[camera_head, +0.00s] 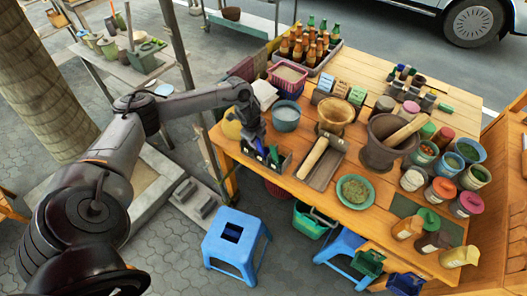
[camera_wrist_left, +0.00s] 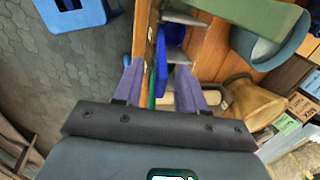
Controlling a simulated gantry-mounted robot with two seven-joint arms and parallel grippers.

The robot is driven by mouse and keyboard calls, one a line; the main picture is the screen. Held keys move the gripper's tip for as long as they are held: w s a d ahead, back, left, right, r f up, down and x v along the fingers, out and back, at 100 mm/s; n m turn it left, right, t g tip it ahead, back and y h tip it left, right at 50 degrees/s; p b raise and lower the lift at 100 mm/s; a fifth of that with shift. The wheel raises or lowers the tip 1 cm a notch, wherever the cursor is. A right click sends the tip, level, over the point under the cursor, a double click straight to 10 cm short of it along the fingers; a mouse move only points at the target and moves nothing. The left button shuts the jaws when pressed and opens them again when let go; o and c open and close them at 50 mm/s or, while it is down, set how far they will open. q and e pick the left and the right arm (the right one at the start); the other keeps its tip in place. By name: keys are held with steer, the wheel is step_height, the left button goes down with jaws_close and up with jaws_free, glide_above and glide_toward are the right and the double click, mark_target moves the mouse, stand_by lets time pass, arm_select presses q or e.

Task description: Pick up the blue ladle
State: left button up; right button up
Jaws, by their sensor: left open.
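My left gripper (camera_head: 262,146) is above a dark utensil holder (camera_head: 284,165) at the table's left corner. In the left wrist view the gripper (camera_wrist_left: 158,68) is open, its two purple fingers apart. A blue utensil, which looks like the blue ladle (camera_wrist_left: 162,66), shows between and beyond the fingers; I cannot tell whether they touch it. Its blue part also shows in the head view (camera_head: 274,153), just below the gripper. A thin green utensil (camera_wrist_left: 151,92) is close beside it. The rest of the ladle is hidden. My right gripper is not in view.
A grey-blue pot (camera_head: 286,116), a tan mortar (camera_head: 335,115) and a brown tray with a rolling pin (camera_head: 315,158) stand close to the holder. A dark mortar with pestle (camera_head: 382,150) is further right. A blue stool (camera_head: 235,245) stands on the paving below.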

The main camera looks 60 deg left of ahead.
mark_target(259, 147)
arm_select(q)
steer(key=shift+x, duration=2.3)
jaws_close()
